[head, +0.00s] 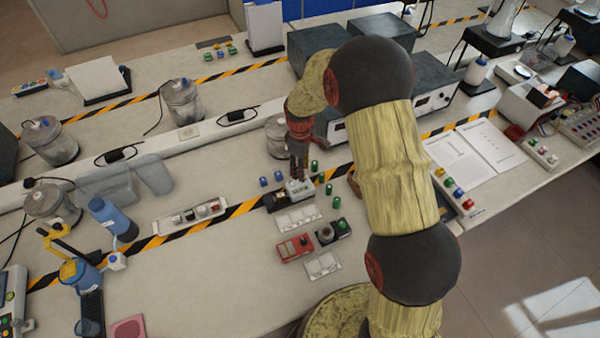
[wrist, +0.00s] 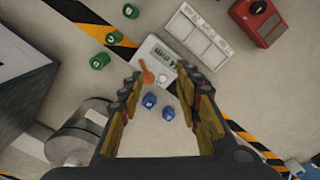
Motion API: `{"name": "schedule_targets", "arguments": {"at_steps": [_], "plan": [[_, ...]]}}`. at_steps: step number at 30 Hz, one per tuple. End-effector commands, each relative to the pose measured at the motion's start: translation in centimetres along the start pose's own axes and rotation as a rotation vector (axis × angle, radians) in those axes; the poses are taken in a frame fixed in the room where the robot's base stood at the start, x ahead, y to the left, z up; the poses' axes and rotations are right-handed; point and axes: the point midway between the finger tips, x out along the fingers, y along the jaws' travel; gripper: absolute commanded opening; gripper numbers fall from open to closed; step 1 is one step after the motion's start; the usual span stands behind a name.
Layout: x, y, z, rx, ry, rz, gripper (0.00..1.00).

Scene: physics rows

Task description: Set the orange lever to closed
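The orange lever (wrist: 147,72) is a small orange handle on a light grey box with dark slots (wrist: 155,50), seen in the wrist view. A small white round part sits beside the lever. In the head view the box (head: 299,188) stands on the bench below my gripper (head: 298,168); I cannot make out the lever there. In the wrist view my gripper (wrist: 159,76) is open and empty, its fingers on either side of the lever in the picture. The lever's height below the fingertips is hard to judge, and I see no contact.
Blue caps (wrist: 168,112) and green caps (wrist: 99,61) lie loose around the box. A white switch panel (wrist: 196,36) and a red box (head: 294,247) are close by. A metal canister (wrist: 80,130) stands near the left finger. Black-and-yellow tape crosses the bench.

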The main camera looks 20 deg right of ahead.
Motion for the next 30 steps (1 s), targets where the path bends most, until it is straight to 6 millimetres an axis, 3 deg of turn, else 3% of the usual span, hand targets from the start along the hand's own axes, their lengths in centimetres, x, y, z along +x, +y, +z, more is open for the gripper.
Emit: {"name": "schedule_targets", "arguments": {"at_steps": [3, 10, 24, 30], "plan": [[-1.1, 1.6, -1.4, -0.118, 0.031, 0.04, 0.34], [-0.8, 1.8, -1.5, -0.239, 0.035, 0.051, 0.34], [5.5, 2.0, -1.7, -0.24, 0.034, 0.05, 0.34], [6.6, 2.1, -1.8, -0.24, 0.035, 0.051, 0.34]]}}
